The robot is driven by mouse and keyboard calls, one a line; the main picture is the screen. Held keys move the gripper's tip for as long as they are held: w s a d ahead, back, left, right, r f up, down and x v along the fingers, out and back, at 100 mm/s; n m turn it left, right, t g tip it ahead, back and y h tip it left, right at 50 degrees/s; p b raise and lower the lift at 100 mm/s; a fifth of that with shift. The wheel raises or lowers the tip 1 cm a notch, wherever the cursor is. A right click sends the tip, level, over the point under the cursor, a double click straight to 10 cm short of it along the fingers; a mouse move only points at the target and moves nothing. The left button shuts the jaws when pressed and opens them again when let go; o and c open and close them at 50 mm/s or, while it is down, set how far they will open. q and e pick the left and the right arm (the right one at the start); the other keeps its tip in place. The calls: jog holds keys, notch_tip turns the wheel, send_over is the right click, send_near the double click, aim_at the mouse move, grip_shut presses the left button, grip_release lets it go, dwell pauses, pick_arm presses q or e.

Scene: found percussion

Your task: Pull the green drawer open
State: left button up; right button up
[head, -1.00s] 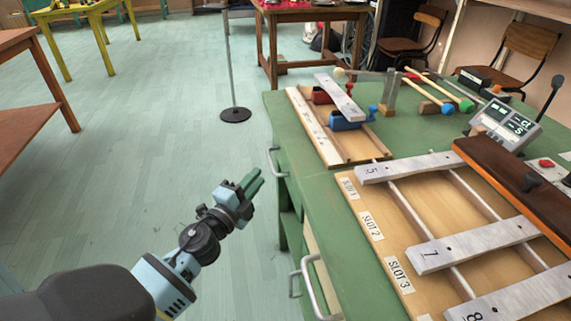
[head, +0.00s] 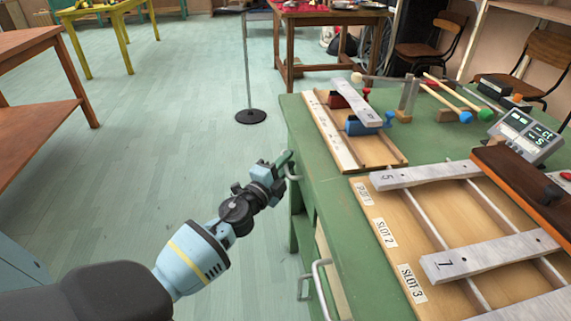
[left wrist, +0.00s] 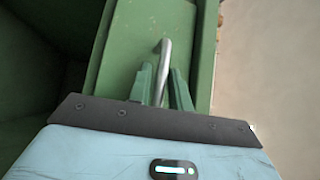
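The green drawer front (left wrist: 128,48) fills the middle of the left wrist view, with a silver bar handle (left wrist: 165,58) on it. In the head view the handle (head: 294,178) shows on the left side of the green bench, partly hidden by my left gripper (head: 285,162). In the left wrist view my left gripper (left wrist: 162,88) has its two green fingers apart, one on each side of the handle. A narrow gap shows beside the bar, so the fingers look open around it. The drawer looks closed. My right gripper is not in view.
The green bench (head: 347,222) carries a wooden board with grey bars (head: 490,254) and a smaller wooden tray (head: 341,140). A second handle (head: 322,290) is nearer on the bench side.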

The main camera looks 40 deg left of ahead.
pick_arm(q)
grip_shut()
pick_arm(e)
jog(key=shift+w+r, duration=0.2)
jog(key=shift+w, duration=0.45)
pick_arm(q)
jog(key=s+a+b, duration=0.1)
jog(key=s+a, duration=1.4)
jog(key=s, duration=0.3)
jog(key=shift+s+a, duration=0.15)
jog(key=shift+a, duration=0.15)
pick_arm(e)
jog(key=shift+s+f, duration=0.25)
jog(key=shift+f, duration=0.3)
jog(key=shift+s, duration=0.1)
